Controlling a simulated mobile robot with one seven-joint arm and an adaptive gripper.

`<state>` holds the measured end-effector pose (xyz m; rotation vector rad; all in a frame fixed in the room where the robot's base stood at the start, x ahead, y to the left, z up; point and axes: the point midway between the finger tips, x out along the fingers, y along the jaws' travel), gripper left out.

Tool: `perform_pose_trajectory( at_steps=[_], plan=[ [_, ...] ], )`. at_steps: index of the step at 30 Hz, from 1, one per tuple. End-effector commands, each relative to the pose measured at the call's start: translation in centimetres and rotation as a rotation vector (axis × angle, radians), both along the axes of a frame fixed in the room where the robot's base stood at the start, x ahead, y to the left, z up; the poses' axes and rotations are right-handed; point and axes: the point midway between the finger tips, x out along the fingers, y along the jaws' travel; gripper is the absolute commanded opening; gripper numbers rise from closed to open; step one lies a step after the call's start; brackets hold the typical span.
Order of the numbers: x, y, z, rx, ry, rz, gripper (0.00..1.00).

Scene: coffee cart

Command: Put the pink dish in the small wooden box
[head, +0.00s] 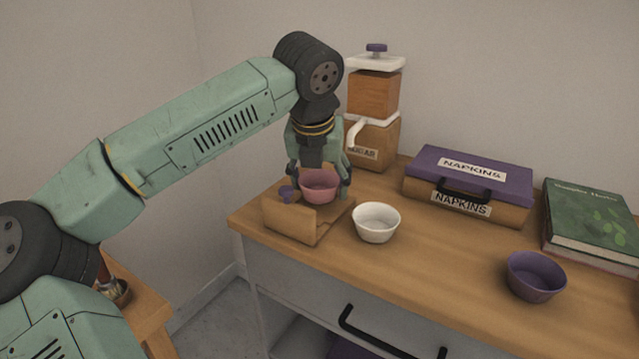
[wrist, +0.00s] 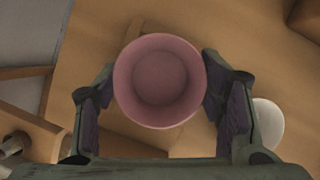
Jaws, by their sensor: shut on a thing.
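The pink dish (head: 319,186) is a small round bowl, upright and empty. My gripper (head: 318,180) is shut on it, one finger on each side, and holds it over the small wooden box (head: 290,221). In the wrist view the pink dish (wrist: 160,80) sits between the fingers of my gripper (wrist: 160,90), its inside facing the camera.
A white bowl (head: 376,222) stands just right of the box. A purple bowl (head: 536,277), a napkin box (head: 468,185) and a green book (head: 592,222) are further right. A wooden dispenser (head: 374,110) stands behind. The counter's front middle is clear.

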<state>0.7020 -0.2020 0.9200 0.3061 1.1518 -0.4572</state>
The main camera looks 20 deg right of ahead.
Motion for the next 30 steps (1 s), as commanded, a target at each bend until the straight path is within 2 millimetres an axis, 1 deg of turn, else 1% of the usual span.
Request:
perform_pose_trajectory(
  at_steps=[1, 3, 11, 23, 24, 30],
  plan=[
    [0.0, 0.0, -0.7, 0.0, 0.001, 0.0, 0.3],
    [0.0, 0.0, -1.3, -0.002, 0.0, 0.001, 0.3],
    [0.0, 0.0, -1.5, -0.001, -0.002, 0.002, 0.3],
    [0.0, 0.1, -3.0, 0.004, 0.002, 0.003, 0.3],
    [0.0, 0.1, -2.9, 0.005, 0.004, 0.002, 0.64],
    [-0.1, 0.2, -3.0, 0.008, 0.006, 0.002, 0.78]
  ],
)
